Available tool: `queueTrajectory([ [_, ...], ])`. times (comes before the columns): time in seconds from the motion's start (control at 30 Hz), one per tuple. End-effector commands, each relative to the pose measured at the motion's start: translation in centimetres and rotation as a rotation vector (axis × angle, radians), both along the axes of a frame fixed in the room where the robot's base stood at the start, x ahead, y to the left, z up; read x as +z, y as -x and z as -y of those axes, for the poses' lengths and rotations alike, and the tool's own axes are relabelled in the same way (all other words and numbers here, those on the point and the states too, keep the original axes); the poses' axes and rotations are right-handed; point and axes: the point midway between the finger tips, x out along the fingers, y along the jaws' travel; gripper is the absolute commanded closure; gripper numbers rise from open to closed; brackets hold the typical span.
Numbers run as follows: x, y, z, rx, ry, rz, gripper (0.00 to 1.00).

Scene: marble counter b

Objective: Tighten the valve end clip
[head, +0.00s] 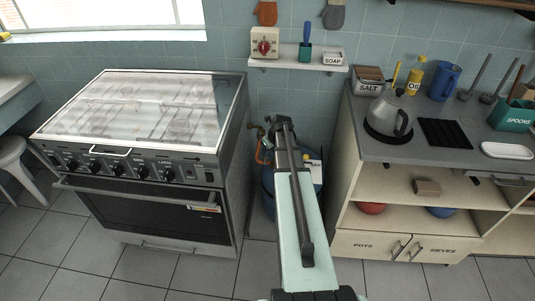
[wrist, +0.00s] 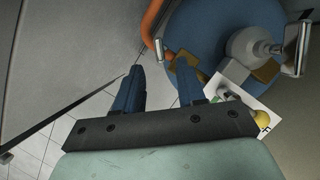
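The blue gas cylinder (head: 267,190) stands on the floor between the stove and the shelf unit. In the wrist view its blue top (wrist: 205,20) fills the upper right, with a grey valve (wrist: 255,45) and brass-coloured fittings (wrist: 183,62). An orange hose (wrist: 150,28) curves down at the cylinder's left edge; it also shows in the head view (head: 259,152). I cannot clearly pick out the clip among the fittings. My gripper (wrist: 158,66) is open and empty, its two blue fingers apart, just below the hose and fittings in the wrist view. In the head view my arm hides it.
The stove (head: 145,160) stands close on the left, the wooden shelf unit (head: 347,195) on the right, leaving a narrow gap. A white card (wrist: 245,98) with a yellow mark lies beside the right finger in the wrist view. A kettle (head: 390,113) stands on the right counter.

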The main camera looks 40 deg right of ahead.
Motion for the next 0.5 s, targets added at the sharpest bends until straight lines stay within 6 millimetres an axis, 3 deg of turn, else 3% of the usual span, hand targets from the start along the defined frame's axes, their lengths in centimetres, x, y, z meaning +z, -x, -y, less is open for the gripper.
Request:
queueTrajectory([
  [0.23, 4.3, 1.9, -0.2, 0.0, 0.001, 0.001, 0.61],
  [0.5, 7.2, 3.1, -0.2, 0.0, 0.0, -0.001, 0.61],
])
